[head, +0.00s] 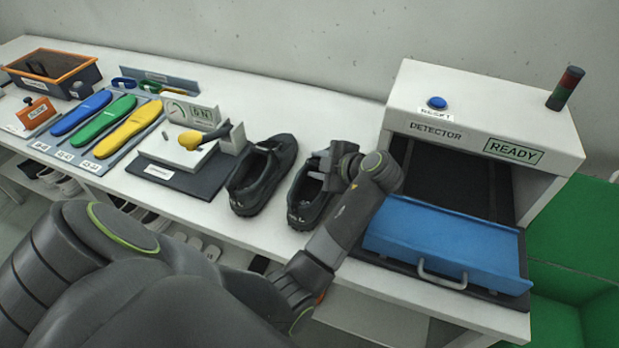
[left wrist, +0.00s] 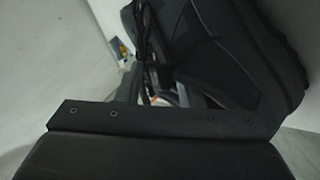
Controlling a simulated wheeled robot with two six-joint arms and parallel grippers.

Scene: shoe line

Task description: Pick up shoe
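Two black shoes stand side by side on the white table in the head view. The left shoe (head: 262,176) is fully in sight. The right shoe (head: 304,199) is partly hidden by my left arm and gripper. My left gripper (head: 322,170) is at the right shoe, over its opening and right side. In the left wrist view a black shoe (left wrist: 235,55) with laces fills the upper right, very close to the gripper. The fingertips are hidden, so I cannot tell whether they are apart or closed on the shoe. My right gripper is in neither view.
A detector (head: 480,130) marked READY stands on the right, with a blue tray (head: 445,245) at its mouth. Blue, green and yellow insoles (head: 103,120) and a gauge stand (head: 190,140) lie to the left. Green bins (head: 575,250) are at far right.

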